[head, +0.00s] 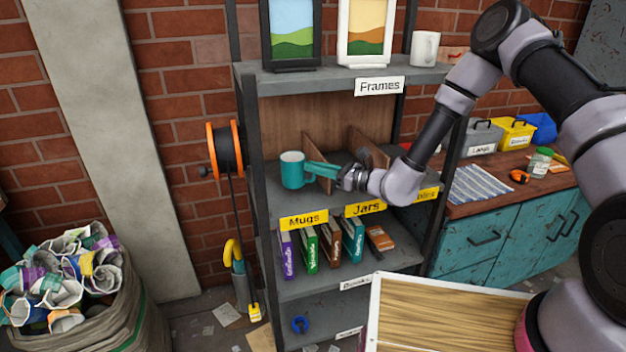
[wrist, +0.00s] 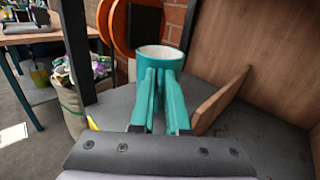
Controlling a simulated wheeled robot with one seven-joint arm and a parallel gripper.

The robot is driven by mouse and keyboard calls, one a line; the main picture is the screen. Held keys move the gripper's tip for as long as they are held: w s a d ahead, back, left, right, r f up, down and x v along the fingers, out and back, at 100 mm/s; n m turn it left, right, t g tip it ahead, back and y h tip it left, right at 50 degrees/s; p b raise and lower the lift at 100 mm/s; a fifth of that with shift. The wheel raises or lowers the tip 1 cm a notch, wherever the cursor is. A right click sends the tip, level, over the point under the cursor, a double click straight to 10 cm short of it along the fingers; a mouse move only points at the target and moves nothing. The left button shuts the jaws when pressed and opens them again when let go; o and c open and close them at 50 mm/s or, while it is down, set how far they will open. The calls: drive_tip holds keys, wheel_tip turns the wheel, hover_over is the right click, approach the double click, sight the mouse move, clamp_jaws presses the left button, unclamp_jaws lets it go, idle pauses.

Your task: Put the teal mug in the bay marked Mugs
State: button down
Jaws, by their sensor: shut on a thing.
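The teal mug (head: 292,172) is upright, with a pale inside, in the left bay of the middle shelf, above the yellow Mugs label (head: 303,219). It also shows in the wrist view (wrist: 161,56), straight ahead at the fingertips. My gripper (head: 316,170) reaches in from the right. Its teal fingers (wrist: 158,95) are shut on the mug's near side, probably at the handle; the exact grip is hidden. I cannot tell whether the mug's base touches the shelf (head: 267,199) or is slightly above it.
A wooden divider (head: 320,160) stands just right of the mug and fingers; it also shows in the wrist view (wrist: 218,101). The Jars label (head: 365,209) marks the bay to the right. A white mug (head: 424,48) and two frames stand on the shelf above. An orange reel (head: 224,150) hangs left.

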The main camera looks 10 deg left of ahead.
drive_tip(key=shift+f, duration=1.8)
drive_tip(key=shift+f, duration=0.1)
drive_tip(key=c, duration=0.9)
unclamp_jaws()
